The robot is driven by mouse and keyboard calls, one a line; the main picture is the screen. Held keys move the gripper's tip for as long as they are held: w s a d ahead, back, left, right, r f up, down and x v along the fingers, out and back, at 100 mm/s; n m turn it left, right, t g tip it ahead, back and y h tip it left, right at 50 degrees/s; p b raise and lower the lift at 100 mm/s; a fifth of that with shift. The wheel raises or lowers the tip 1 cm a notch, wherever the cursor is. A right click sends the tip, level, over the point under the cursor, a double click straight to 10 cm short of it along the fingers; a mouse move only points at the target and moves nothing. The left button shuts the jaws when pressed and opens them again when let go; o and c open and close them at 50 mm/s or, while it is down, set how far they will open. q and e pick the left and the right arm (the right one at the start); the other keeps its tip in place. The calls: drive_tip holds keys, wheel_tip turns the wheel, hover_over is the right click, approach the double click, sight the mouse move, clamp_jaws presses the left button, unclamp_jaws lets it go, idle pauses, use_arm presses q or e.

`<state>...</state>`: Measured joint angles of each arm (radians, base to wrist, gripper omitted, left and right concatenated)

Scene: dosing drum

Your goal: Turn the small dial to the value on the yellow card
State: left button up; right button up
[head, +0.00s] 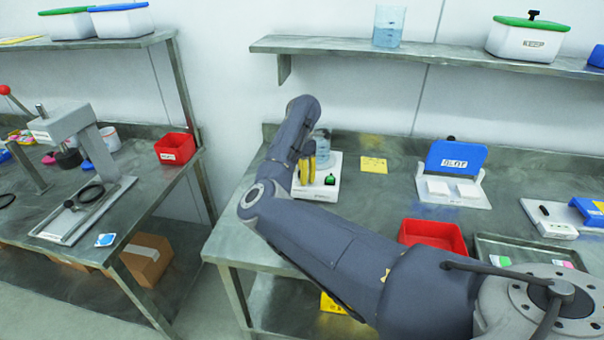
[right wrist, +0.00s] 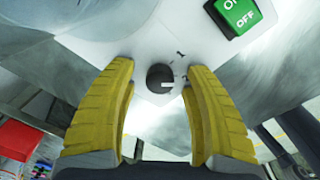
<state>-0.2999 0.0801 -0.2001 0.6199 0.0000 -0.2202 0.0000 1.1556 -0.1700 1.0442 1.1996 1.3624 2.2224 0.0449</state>
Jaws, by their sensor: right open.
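The small dial (right wrist: 160,78) is a dark round knob with a pale pointer mark on the white base of a device (head: 320,190). My right gripper (right wrist: 160,68) is open. Its two yellow fingers stand on either side of the dial, with gaps showing between fingers and dial. In the head view, my right gripper (head: 307,166) is over the left part of the device and hides the dial. The yellow card (head: 374,164) lies on the bench to the right of the device; its writing is too small to read. My left gripper is not in view.
A green ON/OFF switch (right wrist: 236,12) sits on the device close to the right finger. A clear vessel (head: 322,150) stands at the device's back.

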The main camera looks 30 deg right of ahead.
drive_tip(key=shift+c, duration=0.4)
clamp_jaws()
drive_tip(key=shift+m, duration=1.5)
drive_tip(key=shift+a, duration=0.1)
drive_tip(key=shift+o, duration=0.4)
unclamp_jaws()
